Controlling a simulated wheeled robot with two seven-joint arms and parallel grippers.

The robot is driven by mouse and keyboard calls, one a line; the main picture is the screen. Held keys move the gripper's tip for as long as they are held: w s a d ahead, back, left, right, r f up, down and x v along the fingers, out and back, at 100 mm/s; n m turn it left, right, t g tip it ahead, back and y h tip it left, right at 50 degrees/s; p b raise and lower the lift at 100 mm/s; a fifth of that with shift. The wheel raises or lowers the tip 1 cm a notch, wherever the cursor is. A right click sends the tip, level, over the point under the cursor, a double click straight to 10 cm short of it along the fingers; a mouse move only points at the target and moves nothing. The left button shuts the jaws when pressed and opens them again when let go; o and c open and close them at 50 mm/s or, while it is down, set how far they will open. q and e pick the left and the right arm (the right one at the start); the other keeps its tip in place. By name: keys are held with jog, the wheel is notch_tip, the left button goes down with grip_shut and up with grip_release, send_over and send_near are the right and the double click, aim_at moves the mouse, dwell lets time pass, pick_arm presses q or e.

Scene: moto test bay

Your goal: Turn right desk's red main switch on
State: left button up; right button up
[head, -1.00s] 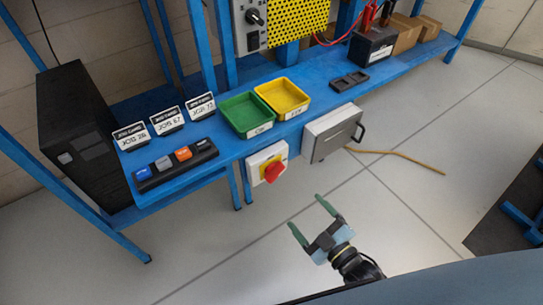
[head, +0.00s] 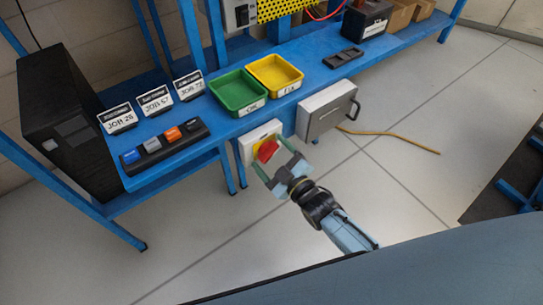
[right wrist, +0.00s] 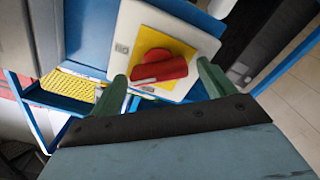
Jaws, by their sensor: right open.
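The red main switch (head: 267,150) is a red rotary knob on a yellow plate in a white box (head: 246,150), fixed to the front edge of the blue desk. In the right wrist view the red knob (right wrist: 158,68) shows with its grip bar lying nearly level in the picture, on the yellow plate (right wrist: 176,45). My right gripper (head: 280,170) is open, with its green fingers pointing at the knob. In the right wrist view the fingertips of the right gripper (right wrist: 160,75) stand on either side of the knob; contact cannot be told. My left gripper is not in view.
A grey case (head: 326,110) with a black handle hangs just right of the switch box. Green (head: 238,93) and yellow (head: 275,74) trays, job cards and a button strip (head: 163,146) are on the blue desk (head: 215,128). A yellow cable (head: 395,138) lies on the floor.

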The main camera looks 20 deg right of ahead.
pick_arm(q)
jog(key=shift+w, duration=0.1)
pick_arm(e)
jog(key=c, duration=1)
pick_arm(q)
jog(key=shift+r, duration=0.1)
pick_arm(e)
jog(key=shift+w+d+r+m+p, duration=0.1)
jog(key=shift+m+p, duration=0.65)
jog(key=shift+m, duration=0.75)
jog(key=shift+m+p, duration=0.3)
jog(key=shift+m, duration=0.8)
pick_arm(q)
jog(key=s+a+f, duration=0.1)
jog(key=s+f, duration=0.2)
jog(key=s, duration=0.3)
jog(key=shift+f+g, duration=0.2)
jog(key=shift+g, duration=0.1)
pick_arm(e)
jog(key=shift+m, duration=1)
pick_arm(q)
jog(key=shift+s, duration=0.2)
pick_arm(e)
jog(key=o, duration=1)
